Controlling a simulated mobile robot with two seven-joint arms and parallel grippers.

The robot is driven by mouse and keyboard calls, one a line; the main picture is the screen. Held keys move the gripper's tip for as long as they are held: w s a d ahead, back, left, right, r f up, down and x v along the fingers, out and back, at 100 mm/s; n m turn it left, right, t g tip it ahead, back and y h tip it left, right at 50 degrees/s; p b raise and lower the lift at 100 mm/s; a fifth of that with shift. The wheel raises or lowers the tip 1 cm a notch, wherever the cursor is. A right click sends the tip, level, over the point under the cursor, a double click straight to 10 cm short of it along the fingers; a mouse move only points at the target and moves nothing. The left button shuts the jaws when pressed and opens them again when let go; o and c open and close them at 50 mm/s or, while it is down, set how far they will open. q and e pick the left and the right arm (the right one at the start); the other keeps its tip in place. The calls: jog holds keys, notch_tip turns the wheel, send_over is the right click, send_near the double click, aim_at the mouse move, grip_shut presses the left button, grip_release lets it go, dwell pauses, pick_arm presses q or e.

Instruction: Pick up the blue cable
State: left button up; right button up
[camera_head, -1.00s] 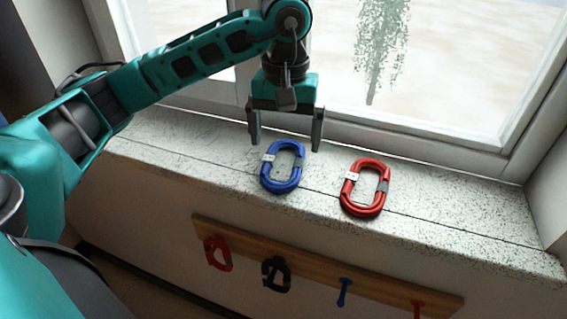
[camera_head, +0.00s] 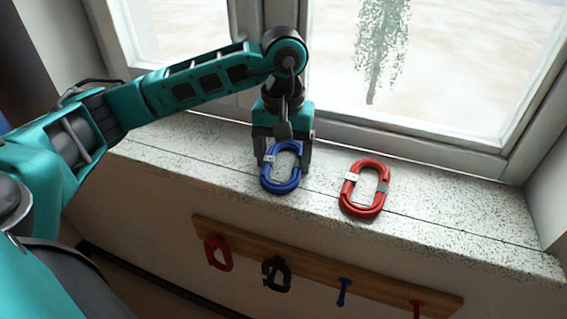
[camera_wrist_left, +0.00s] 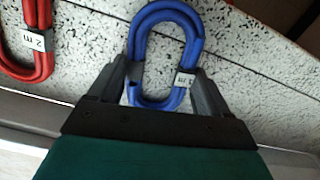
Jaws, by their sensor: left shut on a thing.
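The blue cable (camera_head: 281,184) is a coiled oval loop with pale tags, lying on the speckled window sill (camera_head: 430,210) in the head view. My left gripper (camera_head: 284,160) has come down over its far half, with one finger on each side. In the left wrist view the blue cable (camera_wrist_left: 148,42) runs between the fingers of the left gripper (camera_wrist_left: 160,85), which are shut on it. A tag on the cable sits by the right finger. My right gripper is not in view.
A red coiled cable (camera_head: 365,188) lies on the sill to the right; it also shows in the left wrist view (camera_wrist_left: 40,62). The window frame (camera_head: 400,138) rises behind. Below the sill, a wooden rail (camera_head: 315,272) carries red, black and blue hooks or pieces.

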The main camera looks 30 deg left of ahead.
pick_arm(q)
jog(key=shift+c, duration=1.4)
notch_tip(320, 180, up, 20)
jog(key=p, duration=0.2)
